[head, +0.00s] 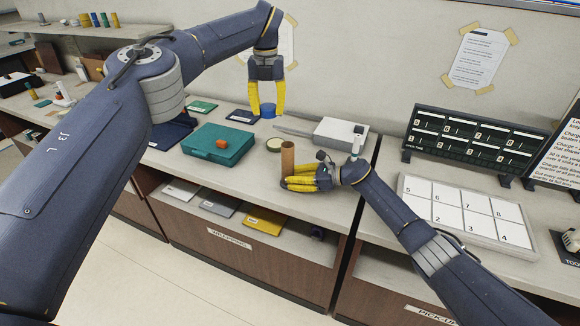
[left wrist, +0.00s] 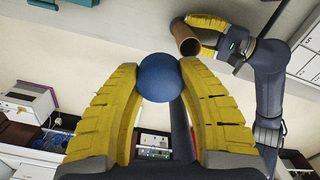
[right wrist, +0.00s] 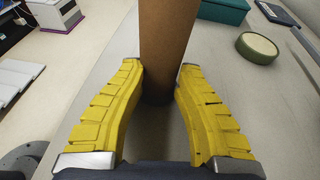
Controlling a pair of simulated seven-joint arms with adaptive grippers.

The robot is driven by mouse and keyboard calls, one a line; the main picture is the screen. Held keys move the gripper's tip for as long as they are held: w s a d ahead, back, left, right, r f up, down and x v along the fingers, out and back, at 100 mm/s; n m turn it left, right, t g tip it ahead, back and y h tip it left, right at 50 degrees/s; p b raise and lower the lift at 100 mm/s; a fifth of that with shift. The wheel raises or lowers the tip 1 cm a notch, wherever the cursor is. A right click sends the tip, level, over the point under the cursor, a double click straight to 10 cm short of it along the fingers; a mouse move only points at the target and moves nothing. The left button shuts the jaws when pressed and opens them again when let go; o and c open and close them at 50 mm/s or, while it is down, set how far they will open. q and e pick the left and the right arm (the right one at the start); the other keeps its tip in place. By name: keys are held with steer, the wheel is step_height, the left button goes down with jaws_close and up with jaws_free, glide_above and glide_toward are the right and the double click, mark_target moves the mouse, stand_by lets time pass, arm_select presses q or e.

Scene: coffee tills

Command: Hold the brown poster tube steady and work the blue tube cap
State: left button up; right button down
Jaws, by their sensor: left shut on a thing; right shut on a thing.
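The brown poster tube (head: 287,158) stands upright at the counter's front part. My right gripper (head: 286,183) is shut on it low down, with a yellow finger on each side of the tube (right wrist: 167,45) in the right wrist view. The blue tube cap (head: 268,111) is between the fingertips of my left gripper (head: 267,106), which is shut on it. The left wrist view shows the tube's open, uncapped end (left wrist: 188,46).
A teal case (head: 240,141) with a small orange object (head: 221,143) lies left of the tube. A round green tin (head: 274,145) sits just behind the tube, and a white box (head: 340,133) stands behind to the right. A price board (head: 470,140) and numbered tray (head: 465,212) are farther right.

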steer(key=c, duration=0.9)
jaws_free()
